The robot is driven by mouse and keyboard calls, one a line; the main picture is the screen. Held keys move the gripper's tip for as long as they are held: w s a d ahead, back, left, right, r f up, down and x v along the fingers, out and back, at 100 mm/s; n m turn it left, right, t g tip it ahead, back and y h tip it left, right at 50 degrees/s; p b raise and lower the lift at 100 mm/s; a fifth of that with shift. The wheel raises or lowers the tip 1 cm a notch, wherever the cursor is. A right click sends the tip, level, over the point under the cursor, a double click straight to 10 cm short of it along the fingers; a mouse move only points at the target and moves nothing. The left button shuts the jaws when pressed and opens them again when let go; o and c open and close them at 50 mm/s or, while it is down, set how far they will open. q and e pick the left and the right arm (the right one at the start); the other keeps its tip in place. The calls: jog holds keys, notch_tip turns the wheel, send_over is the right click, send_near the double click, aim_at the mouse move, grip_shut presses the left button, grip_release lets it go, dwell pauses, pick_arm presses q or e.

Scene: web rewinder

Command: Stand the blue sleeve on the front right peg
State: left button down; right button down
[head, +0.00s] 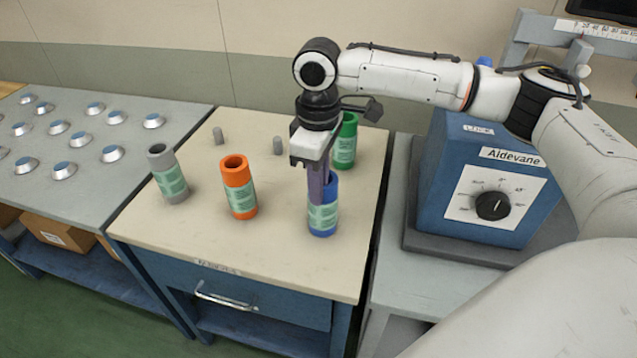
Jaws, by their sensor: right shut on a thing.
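The blue sleeve (323,219) with a pale green label is upright at the front right of the cream bench top (283,258). My right gripper (318,188) comes down on it from above and is shut on its upper part. The fingers hide part of its rim. No front right peg shows; anything inside or under the sleeve is hidden. I cannot tell whether its bottom touches the top. My left gripper is not in view.
An orange sleeve (240,190) and a grey sleeve (169,176) stand to the left. A green sleeve (345,143) stands behind the blue one. Two bare grey pegs (218,136) (278,146) stand at the back. A blue dial box (485,185) is right of the bench.

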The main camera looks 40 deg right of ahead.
jog(key=c, duration=1.7)
grip_release()
jog(key=shift+f, duration=0.1)
